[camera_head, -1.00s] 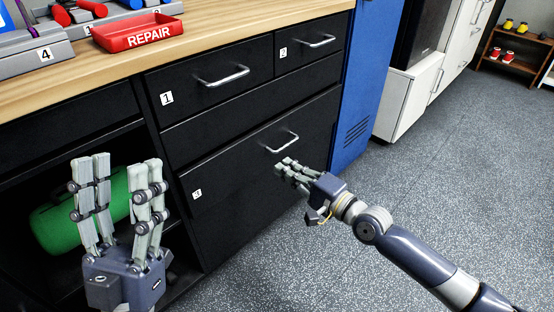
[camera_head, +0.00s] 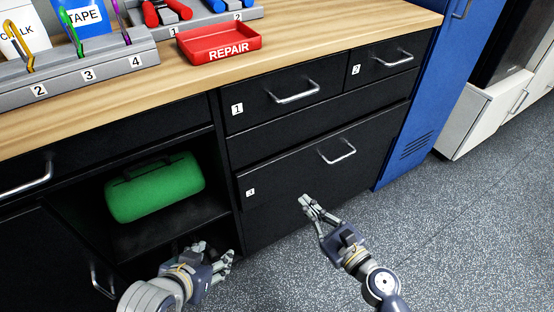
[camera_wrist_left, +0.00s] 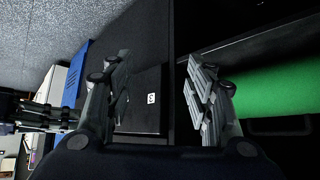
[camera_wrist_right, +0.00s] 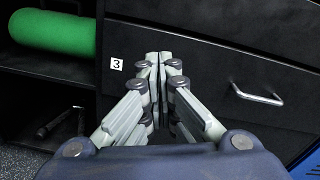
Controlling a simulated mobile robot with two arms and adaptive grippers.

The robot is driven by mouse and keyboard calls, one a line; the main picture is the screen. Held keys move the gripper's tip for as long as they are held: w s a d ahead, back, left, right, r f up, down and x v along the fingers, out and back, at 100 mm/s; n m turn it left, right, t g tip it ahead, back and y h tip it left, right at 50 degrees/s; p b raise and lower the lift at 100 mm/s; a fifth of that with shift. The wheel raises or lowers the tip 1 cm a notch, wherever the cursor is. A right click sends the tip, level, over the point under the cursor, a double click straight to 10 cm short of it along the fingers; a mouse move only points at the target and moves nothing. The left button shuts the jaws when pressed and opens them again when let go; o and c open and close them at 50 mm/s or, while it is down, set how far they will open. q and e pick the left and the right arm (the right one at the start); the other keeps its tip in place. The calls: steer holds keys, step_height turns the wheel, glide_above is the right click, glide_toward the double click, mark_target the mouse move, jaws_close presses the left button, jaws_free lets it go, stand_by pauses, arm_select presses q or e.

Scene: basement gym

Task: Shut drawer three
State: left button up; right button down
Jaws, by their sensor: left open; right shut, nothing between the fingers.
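Drawer three (camera_head: 290,185) is the wide black lower drawer with a "3" label and a silver handle (camera_head: 338,153). Its front looks shut or nearly so; I cannot tell whether a small gap is left. My right gripper (camera_head: 306,200) is shut and empty in front of the drawer's lower front, below the handle. In the right wrist view its fingertips (camera_wrist_right: 158,58) point at the drawer between the label and the handle; contact is unclear. My left gripper (camera_head: 229,262) is open and empty, low by the open shelf's right side. The left wrist view shows the drawer's label (camera_wrist_left: 151,98) between its fingers.
Drawers one (camera_head: 265,100) and two (camera_head: 385,62) above are shut. A red REPAIR tray (camera_head: 218,44) sits on the wooden top. A blue locker (camera_head: 430,100) stands at right. The floor in front is clear.

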steer(key=s+m+p, duration=0.1)
steer(key=m, duration=0.3)
arm_select(q)
steer(key=s+a+f+g+y, duration=0.1)
steer(key=s+a+f+g, duration=0.2)
steer(key=s, duration=0.5)
steer(key=shift+f+g, duration=0.4)
steer(key=shift+g, duration=0.5)
arm_select(e)
glide_toward(272, 166)
steer(key=shift+t, duration=0.3)
steer(key=x, duration=0.7)
steer(key=shift+a+f, duration=0.1)
steer(key=shift+a, duration=0.05)
arm_select(q)
steer(key=shift+s, duration=0.1)
arm_select(e)
steer(key=shift+s, duration=0.1)
